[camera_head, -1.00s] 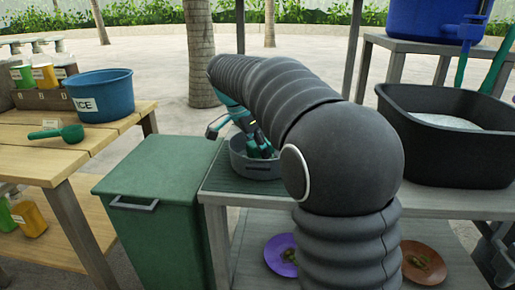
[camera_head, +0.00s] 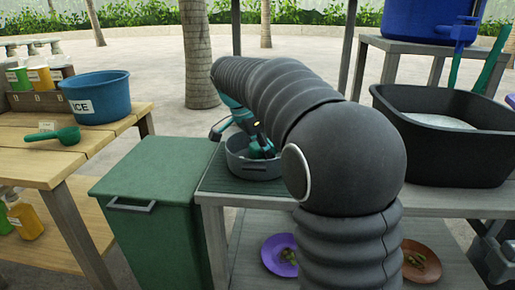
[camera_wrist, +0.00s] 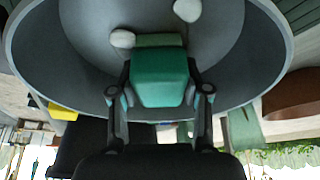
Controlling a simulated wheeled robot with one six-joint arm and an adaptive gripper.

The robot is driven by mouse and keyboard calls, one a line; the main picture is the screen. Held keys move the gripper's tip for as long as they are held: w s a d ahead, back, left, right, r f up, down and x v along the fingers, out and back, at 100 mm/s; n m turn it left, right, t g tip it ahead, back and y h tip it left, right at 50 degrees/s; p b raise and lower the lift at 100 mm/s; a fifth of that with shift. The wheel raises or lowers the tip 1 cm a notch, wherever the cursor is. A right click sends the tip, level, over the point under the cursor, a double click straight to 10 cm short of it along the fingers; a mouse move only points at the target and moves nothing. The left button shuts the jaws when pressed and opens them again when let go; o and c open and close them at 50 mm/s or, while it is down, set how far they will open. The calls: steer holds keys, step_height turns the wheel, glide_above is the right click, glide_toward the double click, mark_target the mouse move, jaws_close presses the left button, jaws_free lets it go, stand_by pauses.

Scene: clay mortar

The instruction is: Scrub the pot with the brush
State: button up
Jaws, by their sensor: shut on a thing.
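The grey round pot (camera_head: 256,172) stands on the left end of the grey metal table. In the wrist view the pot's wide inner wall (camera_wrist: 60,75) fills the upper part of the picture. My gripper (camera_wrist: 157,92) is shut on the brush (camera_wrist: 160,72), a green block gripped between both fingers, and holds it inside the pot. The brush's bristles are hidden. Two pale rounded lumps show near the brush, one beside its far edge (camera_wrist: 122,39) and one higher up (camera_wrist: 187,10). My arm hides part of the table and the pot's right side in the head view.
A green lidded bin (camera_head: 152,225) stands left of the metal table (camera_head: 228,200). A black tub (camera_head: 445,150) with whitish contents is at right. A purple plate (camera_head: 275,262) and a brown plate (camera_head: 425,275) lie on the lower shelf. A wooden table (camera_head: 40,165) holds a blue ice bucket (camera_head: 110,98).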

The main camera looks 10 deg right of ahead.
steer(key=r, duration=0.1)
steer(key=r+p, duration=0.2)
steer(key=shift+w+d+r, duration=0.15)
steer(key=shift+w, duration=0.1)
step_height(320, 180, up, 3)
steer(key=shift+f+p, duration=0.1)
steer(key=shift+p, duration=0.95)
steer(key=shift+r, duration=1.1)
